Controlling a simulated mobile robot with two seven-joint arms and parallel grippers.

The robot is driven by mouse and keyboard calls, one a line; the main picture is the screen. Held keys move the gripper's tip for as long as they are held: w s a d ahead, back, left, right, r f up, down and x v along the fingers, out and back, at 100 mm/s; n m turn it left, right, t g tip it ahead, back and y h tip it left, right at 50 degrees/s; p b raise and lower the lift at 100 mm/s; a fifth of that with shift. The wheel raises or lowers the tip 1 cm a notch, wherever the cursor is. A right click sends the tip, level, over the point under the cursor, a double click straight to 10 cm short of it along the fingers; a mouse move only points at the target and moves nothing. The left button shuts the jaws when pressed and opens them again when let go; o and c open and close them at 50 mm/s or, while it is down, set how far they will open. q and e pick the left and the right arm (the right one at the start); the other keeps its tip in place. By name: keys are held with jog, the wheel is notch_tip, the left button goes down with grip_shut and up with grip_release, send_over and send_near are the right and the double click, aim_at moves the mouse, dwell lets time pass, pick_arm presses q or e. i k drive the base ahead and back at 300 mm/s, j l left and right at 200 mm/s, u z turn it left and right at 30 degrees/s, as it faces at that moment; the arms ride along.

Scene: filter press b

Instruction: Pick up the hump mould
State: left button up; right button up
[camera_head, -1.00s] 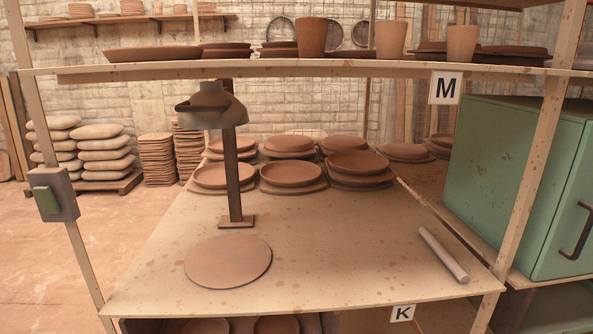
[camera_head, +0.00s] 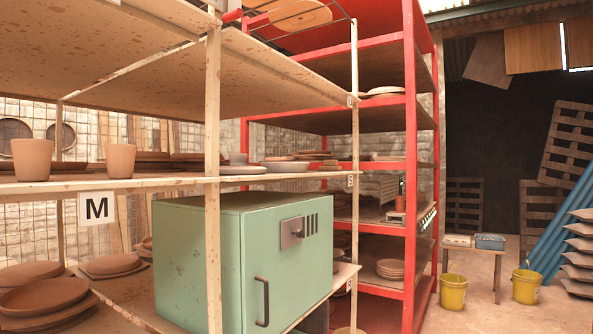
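I cannot pick out a hump mould for certain in the head view. Stacked brown clay plates (camera_head: 45,297) sit on the lower shelf at the left, and two brown cups stand on the shelf above, one (camera_head: 32,160) at the far left and one (camera_head: 120,161) to its right. A green kiln-like box (camera_head: 199,259) with a dark handle stands on the lower shelf in the middle. Neither of my grippers shows in the view.
A red shelving rack (camera_head: 411,170) stands behind the wooden shelves. Two yellow buckets, one (camera_head: 453,292) left and one (camera_head: 526,286) right, stand on the floor by a small bench (camera_head: 497,256). Blue tubes (camera_head: 566,228) and stacked slabs (camera_head: 580,262) are at the far right. Some floor before the buckets is clear.

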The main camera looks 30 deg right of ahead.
aim_at(238, 164)
jog(key=z, duration=0.6)
jog(key=i+l+u, duration=0.1)
jog(key=u, duration=0.35)
jog(key=l+u, duration=0.3)
jog(key=u, duration=0.2)
jog(key=l+u, duration=0.3)
jog(key=l, duration=0.55)
